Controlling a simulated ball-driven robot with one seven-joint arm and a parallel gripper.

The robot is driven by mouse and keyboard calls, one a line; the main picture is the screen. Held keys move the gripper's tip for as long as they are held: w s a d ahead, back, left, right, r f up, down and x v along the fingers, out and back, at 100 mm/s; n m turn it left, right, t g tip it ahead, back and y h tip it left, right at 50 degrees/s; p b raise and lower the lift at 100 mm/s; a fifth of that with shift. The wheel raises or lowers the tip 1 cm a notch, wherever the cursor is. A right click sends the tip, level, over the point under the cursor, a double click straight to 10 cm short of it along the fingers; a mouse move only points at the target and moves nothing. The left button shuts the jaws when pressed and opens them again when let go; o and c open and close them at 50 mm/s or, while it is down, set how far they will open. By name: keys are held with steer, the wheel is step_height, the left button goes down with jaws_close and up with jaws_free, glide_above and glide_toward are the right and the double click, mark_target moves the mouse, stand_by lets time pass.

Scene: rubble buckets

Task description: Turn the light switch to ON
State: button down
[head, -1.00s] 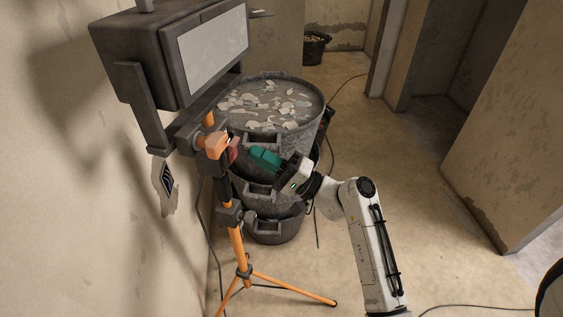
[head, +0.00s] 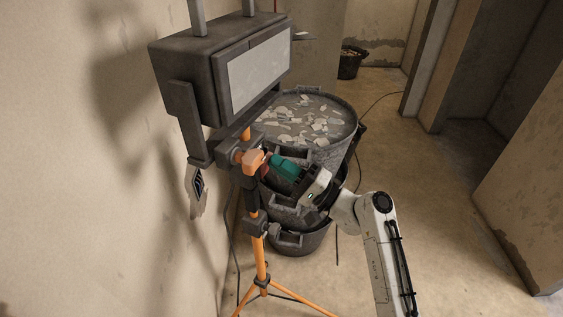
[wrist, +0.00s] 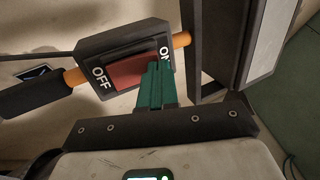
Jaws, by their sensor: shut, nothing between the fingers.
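The light switch is a red rocker (wrist: 128,72) in a dark housing (wrist: 105,43) on the lamp's orange stand, seen in the wrist view. OFF is printed at its left end and ON at its right end. My gripper (wrist: 156,68) is shut and empty, its green fingers over the right part of the rocker beside the ON label, partly covering the N. I cannot tell whether the tips touch it or which way the rocker is tilted. In the head view my gripper (head: 271,161) is right at the stand, by the switch.
The work lamp (head: 220,80) stands above the switch, on an orange tripod (head: 259,260). Stacked rubble buckets (head: 345,125) stand just behind my gripper. A wall is close on the left. Cables lie on the floor, which is open to the right.

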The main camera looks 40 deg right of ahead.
steer(key=shift+r+g+p, duration=0.3)
steer(key=shift+g+p, duration=0.1)
steer(key=shift+p, duration=0.5)
steer(key=p, duration=0.2)
steer(key=g+h+p, duration=0.1)
steer(key=shift+w+a+r+g+p, duration=0.15)
steer(key=shift+w+r+g+p, duration=0.15)
steer(key=shift+r+p, duration=0.1)
steer(key=shift+w+r, duration=0.25)
steer(key=shift+r, duration=0.1)
steer(key=shift+s, duration=0.1)
